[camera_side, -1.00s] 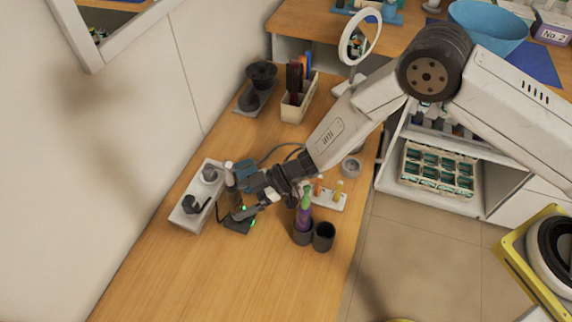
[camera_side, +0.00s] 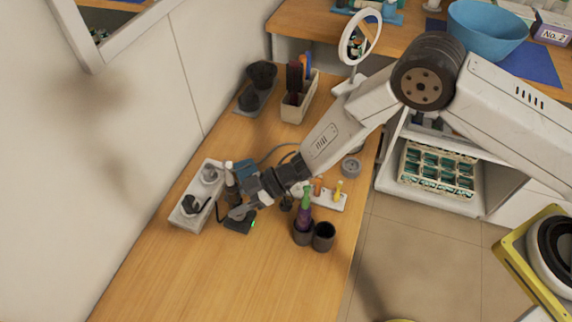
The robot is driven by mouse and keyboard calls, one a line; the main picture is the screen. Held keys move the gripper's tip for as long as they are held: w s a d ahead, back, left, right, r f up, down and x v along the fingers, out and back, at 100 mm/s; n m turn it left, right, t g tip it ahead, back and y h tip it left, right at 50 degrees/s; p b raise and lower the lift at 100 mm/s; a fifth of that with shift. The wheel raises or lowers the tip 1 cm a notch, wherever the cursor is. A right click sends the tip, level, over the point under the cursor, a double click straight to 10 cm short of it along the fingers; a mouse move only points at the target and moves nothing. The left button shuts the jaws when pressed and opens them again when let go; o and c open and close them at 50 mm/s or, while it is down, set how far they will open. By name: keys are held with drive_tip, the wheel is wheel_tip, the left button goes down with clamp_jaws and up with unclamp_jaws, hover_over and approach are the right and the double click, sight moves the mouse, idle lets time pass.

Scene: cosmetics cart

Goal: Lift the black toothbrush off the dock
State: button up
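The dock (camera_side: 240,226) is a small dark base with a green light, standing on the wooden counter near the wall side. A dark, upright stick with a pale top (camera_side: 230,183) shows just beyond my gripper and may be the black toothbrush; I cannot tell for sure. My gripper (camera_side: 240,211) reaches down from the right, with its grey fingertips right over the dock and covering part of it. The gap between the fingers is too small and too hidden to tell whether they are open or hold anything.
A grey box with round fittings (camera_side: 184,216) stands left of the dock. Two dark cups (camera_side: 324,238), one holding a purple and green item (camera_side: 305,205), stand to the right. A white rack (camera_side: 329,199) is behind them. The counter's front is clear.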

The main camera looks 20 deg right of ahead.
sight(229, 175)
clamp_jaws()
drive_tip(key=shift+r, duration=0.15)
drive_tip(key=shift+r, duration=4.9)
drive_tip(key=shift+w+d, duration=0.1)
